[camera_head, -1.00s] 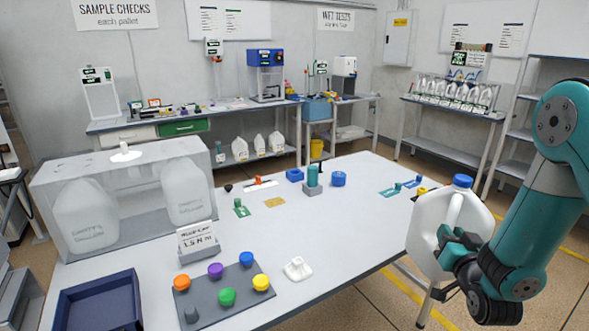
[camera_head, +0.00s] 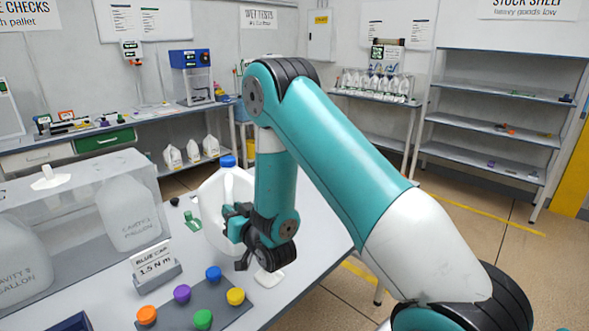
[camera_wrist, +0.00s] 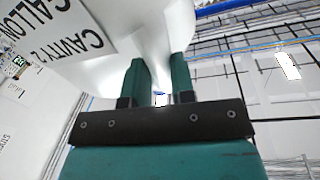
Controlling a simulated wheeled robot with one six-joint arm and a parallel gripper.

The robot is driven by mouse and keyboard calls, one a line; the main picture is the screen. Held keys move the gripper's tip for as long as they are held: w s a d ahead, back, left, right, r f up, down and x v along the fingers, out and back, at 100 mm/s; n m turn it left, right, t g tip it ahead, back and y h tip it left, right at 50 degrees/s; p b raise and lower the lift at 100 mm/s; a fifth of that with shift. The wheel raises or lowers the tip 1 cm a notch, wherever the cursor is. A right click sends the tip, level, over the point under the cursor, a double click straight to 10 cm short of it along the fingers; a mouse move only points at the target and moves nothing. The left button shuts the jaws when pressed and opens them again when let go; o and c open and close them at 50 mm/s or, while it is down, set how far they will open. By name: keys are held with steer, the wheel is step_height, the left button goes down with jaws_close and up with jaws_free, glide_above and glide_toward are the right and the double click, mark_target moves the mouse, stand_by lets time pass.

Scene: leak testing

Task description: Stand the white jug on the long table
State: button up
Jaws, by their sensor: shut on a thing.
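The white jug (camera_head: 215,205) with a blue cap (camera_head: 228,161) is upright in my gripper (camera_head: 235,218). My gripper is shut on its handle side. In the head view the jug is over the white table (camera_head: 318,232) in front of me; whether its base touches the top I cannot tell. In the wrist view the two green fingers (camera_wrist: 160,82) are against the white body of the jug (camera_wrist: 135,35). My arm hides much of the table's right part.
Left of the jug is a clear case (camera_head: 75,180) holding large jugs. A green piece (camera_head: 192,221) lies close by the jug's left.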

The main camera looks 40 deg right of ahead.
steer(key=s+d+r+m+g+h+p, duration=0.1)
steer(key=d+m+h, duration=0.4)
steer(key=d, duration=2.3)
step_height(320, 180, up, 2)
steer(key=g+h+p, duration=0.1)
steer(key=h, duration=0.2)
steer(key=shift+m+g, duration=0.3)
steer(key=shift+s+b, duration=0.1)
steer(key=shift+b, duration=0.5)
step_height(320, 180, down, 9)
steer(key=b, duration=0.9)
steer(key=shift+a+f+b, duration=0.1)
steer(key=shift+f+b, duration=0.3)
steer(key=shift+b, duration=0.25)
steer(key=o, duration=0.9)
